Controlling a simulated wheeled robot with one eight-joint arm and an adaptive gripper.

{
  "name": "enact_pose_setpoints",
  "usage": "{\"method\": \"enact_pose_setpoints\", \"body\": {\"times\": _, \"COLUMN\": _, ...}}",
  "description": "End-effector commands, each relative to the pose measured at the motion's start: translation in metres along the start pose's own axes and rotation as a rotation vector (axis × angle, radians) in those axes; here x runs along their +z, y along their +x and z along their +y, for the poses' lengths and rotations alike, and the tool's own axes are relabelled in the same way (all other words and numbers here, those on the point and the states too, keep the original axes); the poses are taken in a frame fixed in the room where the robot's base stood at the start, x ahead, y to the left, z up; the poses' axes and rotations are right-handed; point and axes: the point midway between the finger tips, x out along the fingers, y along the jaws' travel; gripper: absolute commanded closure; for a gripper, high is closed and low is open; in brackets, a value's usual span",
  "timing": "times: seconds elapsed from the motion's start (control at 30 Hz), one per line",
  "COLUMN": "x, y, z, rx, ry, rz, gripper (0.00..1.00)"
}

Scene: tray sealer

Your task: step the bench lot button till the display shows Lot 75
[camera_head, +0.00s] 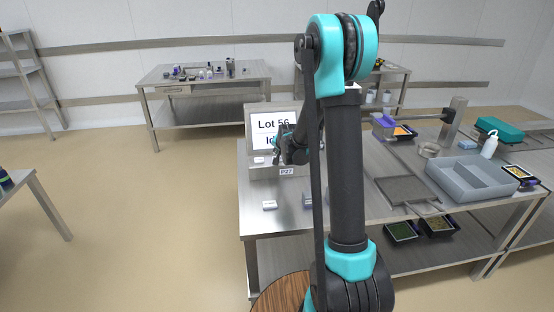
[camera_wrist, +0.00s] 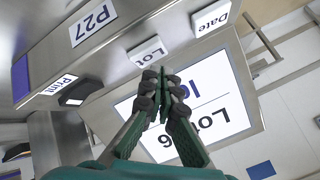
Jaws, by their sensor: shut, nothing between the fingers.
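The display (camera_head: 265,124) on the bench reads "Lot 56", with a second line partly covered by my arm. It also shows, rotated, in the wrist view (camera_wrist: 215,92), partly hidden by my fingers. The white lot button (camera_wrist: 148,51) is on the panel below the display, between the date button (camera_wrist: 211,17) and the print button (camera_wrist: 60,85). My gripper (camera_wrist: 167,80) is shut and empty, its tips close to the lot button. I cannot tell whether they touch it. In the head view my gripper (camera_head: 277,158) is at the panel and hides the lot button.
The panel carries a "P27" label (camera_head: 287,172). A small white block (camera_head: 269,205) lies on the bench in front. A grey divided tray (camera_head: 470,178), a flat grey plate (camera_head: 408,191) and a white bottle (camera_head: 489,146) stand to the right. The floor at left is clear.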

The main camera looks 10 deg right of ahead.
Motion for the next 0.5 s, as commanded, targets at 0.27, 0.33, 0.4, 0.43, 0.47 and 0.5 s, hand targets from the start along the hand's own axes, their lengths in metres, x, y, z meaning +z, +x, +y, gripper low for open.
{"method": "enact_pose_setpoints", "body": {"times": 0.27, "x": -0.0015, "y": -0.0017, "z": -0.0014, "rx": 0.000, "ry": 0.000, "rz": 0.000, "gripper": 1.00}}
{"method": "enact_pose_setpoints", "body": {"times": 0.33, "x": -0.0015, "y": -0.0018, "z": -0.0015, "rx": 0.000, "ry": 0.000, "rz": 0.000, "gripper": 1.00}}
{"method": "enact_pose_setpoints", "body": {"times": 0.4, "x": -0.0024, "y": -0.0030, "z": -0.0023, "rx": 0.000, "ry": 0.000, "rz": 0.000, "gripper": 1.00}}
{"method": "enact_pose_setpoints", "body": {"times": 0.43, "x": -0.0031, "y": -0.0041, "z": -0.0031, "rx": 0.000, "ry": 0.000, "rz": 0.000, "gripper": 1.00}}
{"method": "enact_pose_setpoints", "body": {"times": 0.47, "x": -0.0041, "y": -0.0055, "z": -0.0041, "rx": 0.000, "ry": 0.000, "rz": 0.000, "gripper": 1.00}}
{"method": "enact_pose_setpoints", "body": {"times": 0.5, "x": -0.0058, "y": -0.0079, "z": -0.0057, "rx": 0.000, "ry": 0.000, "rz": 0.000, "gripper": 1.00}}
